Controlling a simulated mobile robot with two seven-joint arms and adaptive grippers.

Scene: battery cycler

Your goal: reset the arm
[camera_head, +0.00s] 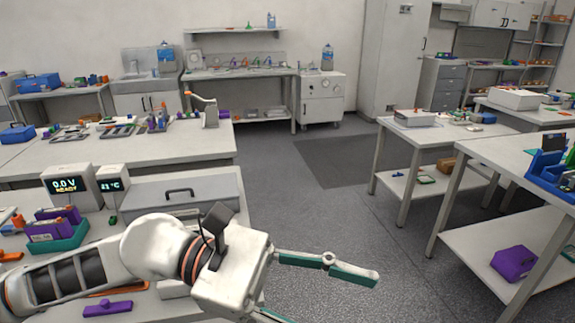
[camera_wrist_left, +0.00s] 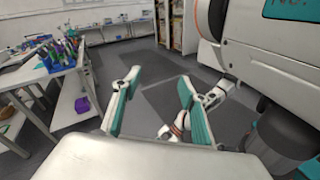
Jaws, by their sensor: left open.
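My left arm comes in from the left in the head view, over the near bench. Its gripper (camera_head: 327,298) is open and empty, past the bench's right edge and above the grey floor. One green-lined finger shows well; the other is mostly cut off by the bottom edge. In the left wrist view the two fingers of this gripper (camera_wrist_left: 160,78) stand wide apart with only floor and part of another arm behind them. That white arm with orange rings (camera_wrist_left: 178,124) looks like my right arm; its finger state is too small to tell.
The near bench holds a grey lidded box (camera_head: 180,192), a display reading 0.0 V READY (camera_head: 67,186) and a purple-and-green battery tray (camera_head: 57,232). A white table (camera_head: 520,160) with a purple bin (camera_head: 513,263) on its shelf stands right. The floor between is clear.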

